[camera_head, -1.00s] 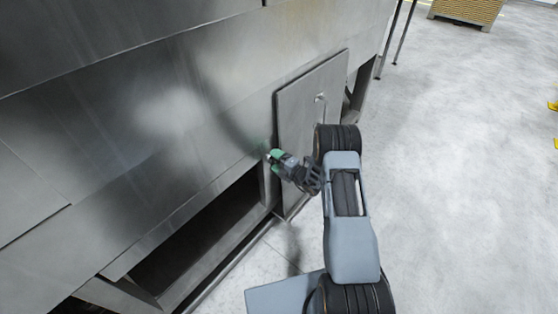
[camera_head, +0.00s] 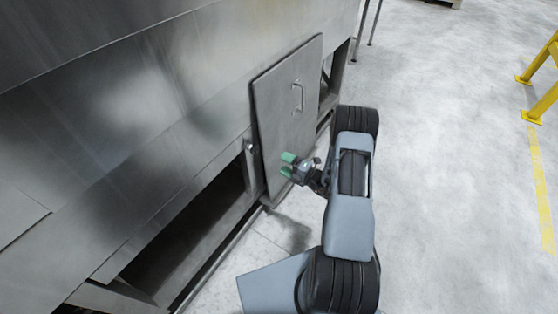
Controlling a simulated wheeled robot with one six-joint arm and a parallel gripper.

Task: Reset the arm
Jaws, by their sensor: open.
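My gripper (camera_head: 287,164), with green fingertips, is open and empty. It is in front of the lower part of a grey metal door panel (camera_head: 285,115) that has a small handle (camera_head: 298,97) near its upper right. The gripper points left toward the panel; I cannot tell how large the gap to it is. My arm (camera_head: 350,185) is bent, with its grey link running from the lower right up to the black joint. The arm covers part of the floor behind it.
A large steel machine (camera_head: 130,110) fills the left side, with a dark opening (camera_head: 185,235) low down beside the panel. A yellow stand (camera_head: 543,85) is at the right edge, with a yellow floor line (camera_head: 541,190) below it. Pale floor (camera_head: 450,150) to the right is clear.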

